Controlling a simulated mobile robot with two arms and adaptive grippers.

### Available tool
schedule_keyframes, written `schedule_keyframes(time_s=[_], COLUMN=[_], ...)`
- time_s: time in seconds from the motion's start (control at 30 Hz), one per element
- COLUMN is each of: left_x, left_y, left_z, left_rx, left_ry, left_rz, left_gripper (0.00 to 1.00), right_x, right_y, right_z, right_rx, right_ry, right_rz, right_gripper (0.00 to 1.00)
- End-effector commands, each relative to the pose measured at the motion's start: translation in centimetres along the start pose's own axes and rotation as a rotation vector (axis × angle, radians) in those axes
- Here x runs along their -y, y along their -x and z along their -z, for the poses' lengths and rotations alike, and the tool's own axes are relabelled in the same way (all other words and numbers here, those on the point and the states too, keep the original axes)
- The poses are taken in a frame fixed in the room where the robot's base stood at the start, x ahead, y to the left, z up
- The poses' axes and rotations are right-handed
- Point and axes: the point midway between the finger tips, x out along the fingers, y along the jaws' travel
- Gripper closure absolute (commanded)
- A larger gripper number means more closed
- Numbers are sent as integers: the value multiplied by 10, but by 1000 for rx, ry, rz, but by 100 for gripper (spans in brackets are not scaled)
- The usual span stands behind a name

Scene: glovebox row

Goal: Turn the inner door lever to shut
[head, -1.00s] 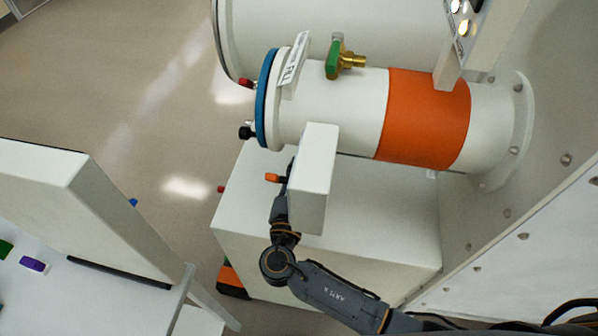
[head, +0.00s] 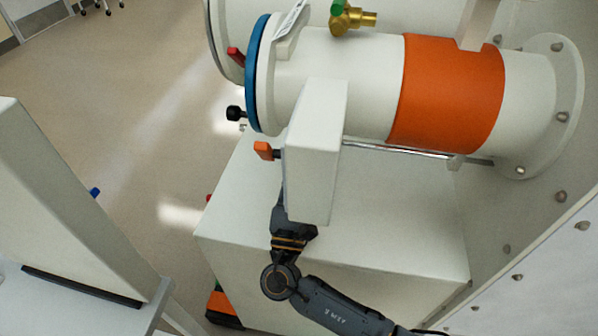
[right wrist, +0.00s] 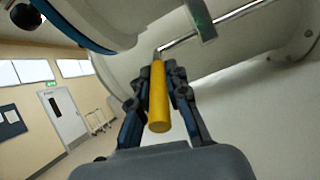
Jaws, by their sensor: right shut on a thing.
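The inner door lever shows in the right wrist view as a yellow handle (right wrist: 159,97) on a bent metal rod (right wrist: 215,26). My right gripper (right wrist: 160,80) is shut on the yellow handle, with one dark finger on each side. In the head view the rod (head: 410,151) runs under the white cylinder (head: 340,85) with the orange band. There a white box (head: 316,150) hides the handle and my right fingertips. My left gripper is in neither view.
A blue-rimmed end (head: 257,75) closes the cylinder's left side, with a black knob (head: 236,113) beside it. An orange tab (head: 263,150) sticks out left of the white box. A white cabinet (head: 375,220) stands below. A green-handled brass valve (head: 352,18) sits on top.

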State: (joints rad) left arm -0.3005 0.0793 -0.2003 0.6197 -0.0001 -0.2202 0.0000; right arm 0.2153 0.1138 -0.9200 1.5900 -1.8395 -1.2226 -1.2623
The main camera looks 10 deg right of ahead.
Motion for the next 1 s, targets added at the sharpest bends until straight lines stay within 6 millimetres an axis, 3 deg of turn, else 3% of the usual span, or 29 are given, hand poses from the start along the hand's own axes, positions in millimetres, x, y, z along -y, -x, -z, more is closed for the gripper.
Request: schedule_keyframes(time_s=[0.17, 0.2, 0.3, 0.67, 0.77, 1.0], left_x=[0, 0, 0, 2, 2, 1], left_y=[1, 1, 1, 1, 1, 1], left_z=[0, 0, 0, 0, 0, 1], left_rx=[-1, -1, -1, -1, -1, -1], left_ry=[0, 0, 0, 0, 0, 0], left_rz=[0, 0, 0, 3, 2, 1], left_gripper=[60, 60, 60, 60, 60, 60], right_x=[0, 0, 0, 0, 0, 0], right_y=[-1, -1, -1, 5, 17, 68], right_z=[-1, -1, -1, 0, 0, 1], right_rx=[1, 1, 0, -3, -4, -6], right_ry=[1, 1, 0, 1, 0, 2], right_rz=[1, 1, 1, 0, -1, -1], right_gripper=[100, 79, 62, 62, 62, 62])
